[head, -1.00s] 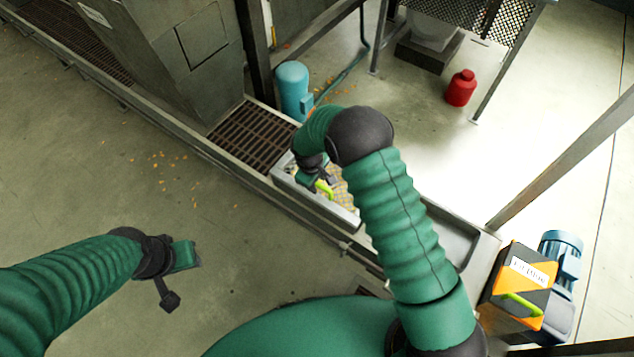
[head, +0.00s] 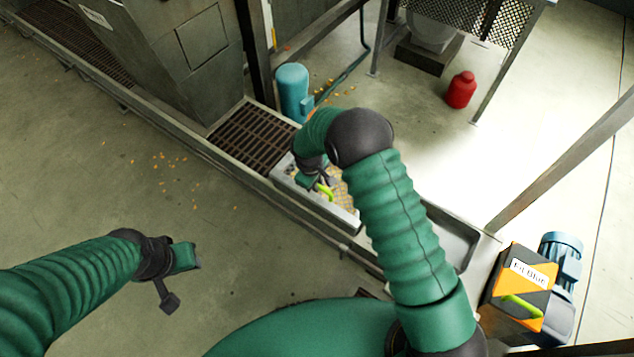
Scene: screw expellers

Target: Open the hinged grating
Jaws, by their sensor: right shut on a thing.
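A light mesh panel with yellowish bits showing, which looks like the hinged grating (head: 346,201), lies in the metal-rimmed trough at the centre. A yellow-green handle (head: 325,191) stands at its left part. My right gripper (head: 322,184) reaches down over the panel and is shut on this handle. My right arm covers the panel's right part, so its hinge and any tilt are hard to tell. My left gripper (head: 183,281) is open and empty above the floor at the lower left, well away from the trough.
A brown slatted grate (head: 253,137) adjoins the panel on the left. A teal cylinder (head: 293,92) stands behind it. An orange and black box (head: 519,288) with a green handle and a blue motor (head: 560,256) are at the right. A red container (head: 461,89) stands behind.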

